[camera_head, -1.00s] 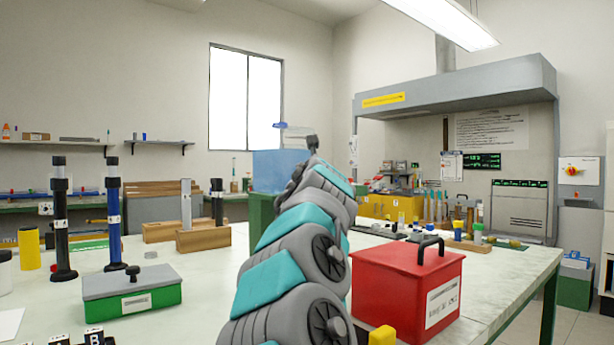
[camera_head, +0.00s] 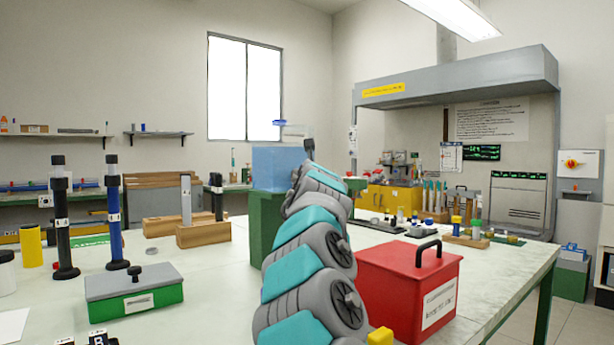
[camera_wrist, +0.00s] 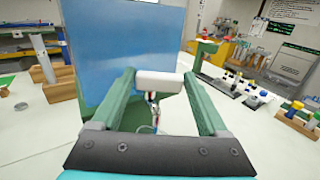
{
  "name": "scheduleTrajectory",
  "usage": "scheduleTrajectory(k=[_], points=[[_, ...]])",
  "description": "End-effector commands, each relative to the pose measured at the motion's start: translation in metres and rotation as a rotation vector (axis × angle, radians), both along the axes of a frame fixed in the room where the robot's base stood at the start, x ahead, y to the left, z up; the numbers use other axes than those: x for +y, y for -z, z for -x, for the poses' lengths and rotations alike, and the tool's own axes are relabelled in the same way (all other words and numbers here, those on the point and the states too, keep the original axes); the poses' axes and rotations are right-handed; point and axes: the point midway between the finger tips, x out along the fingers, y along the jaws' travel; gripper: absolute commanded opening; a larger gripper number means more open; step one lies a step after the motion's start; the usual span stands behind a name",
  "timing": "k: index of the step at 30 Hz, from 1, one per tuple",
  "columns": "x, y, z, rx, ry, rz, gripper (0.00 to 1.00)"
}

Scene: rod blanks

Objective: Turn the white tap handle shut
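The white tap handle (camera_wrist: 160,83) shows in the wrist view as a short white bar lying crosswise, in front of a blue tank (camera_wrist: 135,50). A thin stem with red and blue parts (camera_wrist: 153,100) shows below it. My gripper (camera_wrist: 160,78) has its two green fingers far apart, one at each end of the handle. The fingertips look very near the ends, but I cannot tell whether they touch. In the head view the blue tank (camera_head: 276,168) stands on a green stand (camera_head: 266,222). My arm hides the handle and the fingers there.
A red box with a black handle (camera_head: 410,285) sits close right of my arm. A grey and green box (camera_head: 134,293) and dark and blue posts (camera_head: 114,215) stand at left. Wooden blocks (camera_head: 203,234) stand behind. The tabletop (camera_head: 210,300) is clear left of my arm.

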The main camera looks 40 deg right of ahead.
Motion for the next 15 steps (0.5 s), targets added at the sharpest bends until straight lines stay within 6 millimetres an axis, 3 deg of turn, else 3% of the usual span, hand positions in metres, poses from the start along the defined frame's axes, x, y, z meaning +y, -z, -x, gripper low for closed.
scheduleTrajectory(k=[2, 15], points=[[0.0, -0.0001, 0.0, 0.0, 0.0, 0.0, 0.67], [0.0002, -0.0003, 0.0001, 0.0, 0.0, 0.0, 0.17]])
